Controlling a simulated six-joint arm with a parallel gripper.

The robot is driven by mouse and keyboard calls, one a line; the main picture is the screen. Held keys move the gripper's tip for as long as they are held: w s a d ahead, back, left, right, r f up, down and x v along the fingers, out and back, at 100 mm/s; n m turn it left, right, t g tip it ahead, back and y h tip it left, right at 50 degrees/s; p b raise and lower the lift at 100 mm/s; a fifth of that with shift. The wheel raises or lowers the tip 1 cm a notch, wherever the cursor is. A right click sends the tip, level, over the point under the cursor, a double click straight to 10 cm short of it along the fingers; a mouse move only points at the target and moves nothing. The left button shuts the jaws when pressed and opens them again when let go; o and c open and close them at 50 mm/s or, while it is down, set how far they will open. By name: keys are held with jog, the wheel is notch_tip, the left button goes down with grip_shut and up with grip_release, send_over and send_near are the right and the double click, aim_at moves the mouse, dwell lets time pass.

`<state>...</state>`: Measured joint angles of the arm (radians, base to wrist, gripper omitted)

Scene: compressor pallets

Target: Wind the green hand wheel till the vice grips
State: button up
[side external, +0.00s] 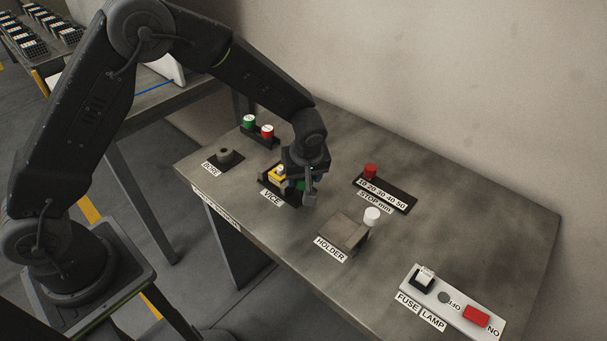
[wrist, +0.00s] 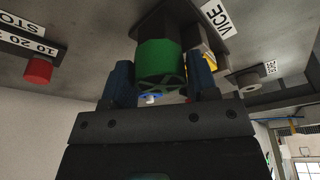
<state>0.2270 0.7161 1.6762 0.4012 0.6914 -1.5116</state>
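The green hand wheel (wrist: 160,62) is at the middle top of the wrist view. My gripper (wrist: 161,82) has one blue-tipped finger on each side of it. The fingers lie very close to the wheel; whether they press on it I cannot tell. In the side view my gripper (side external: 305,188) is low at the vice and mostly hides the wheel. The vice (side external: 270,186) has a dark base with a VICE label. A yellow block with a pale top (side external: 278,174) is at the vice; whether the jaws touch it is hidden.
Green (side external: 249,121) and red (side external: 267,131) round pieces stand behind the vice. A grey BORE fixture (side external: 224,156) is left. A red knob (side external: 370,171) on the STOP mm scale and a holder (side external: 343,231) with a white knob (side external: 372,216) are right. A fuse and lamp panel (side external: 460,306) is nearest.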

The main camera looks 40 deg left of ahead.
jog(key=c, duration=0.5)
jog(key=m, duration=0.3)
jog(key=shift+m+t+h, duration=0.3)
jog(key=shift+t, duration=0.1)
jog(key=m, duration=0.3)
jog(key=shift+m+h, duration=0.4)
jog(key=shift+m+t+h, duration=0.4)
jog(key=shift+m+h, duration=0.1)
jog(key=shift+m, duration=1.3)
